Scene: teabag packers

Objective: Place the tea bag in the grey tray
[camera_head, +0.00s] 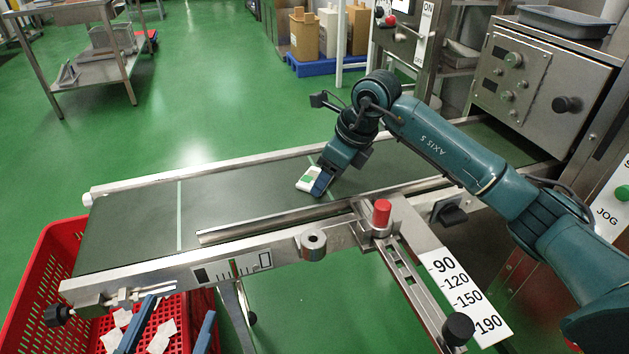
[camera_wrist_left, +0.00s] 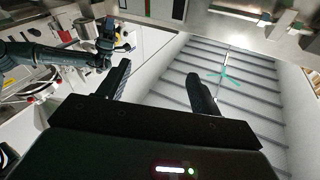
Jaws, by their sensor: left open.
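A small white tea bag packet with a green mark (camera_head: 307,180) is on the dark conveyor belt, near its middle. My right gripper (camera_head: 321,183) points down at the packet's right side, its blue finger against or just in front of it. I cannot tell whether the jaws are closed on it. My left gripper (camera_head: 180,308) is open and empty over the red crate at the lower left. Its two dark fingers stand apart in the left wrist view (camera_wrist_left: 158,70). A grey tray (camera_head: 567,21) sits on top of the steel machine at the upper right.
The conveyor (camera_head: 225,203) runs across the middle, with a metal guide rail (camera_head: 275,222) and a red knob (camera_head: 381,212) at its near side. The red crate (camera_head: 38,268) holds several white packets. A steel cart (camera_head: 95,68) stands far left; the green floor behind the belt is clear.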

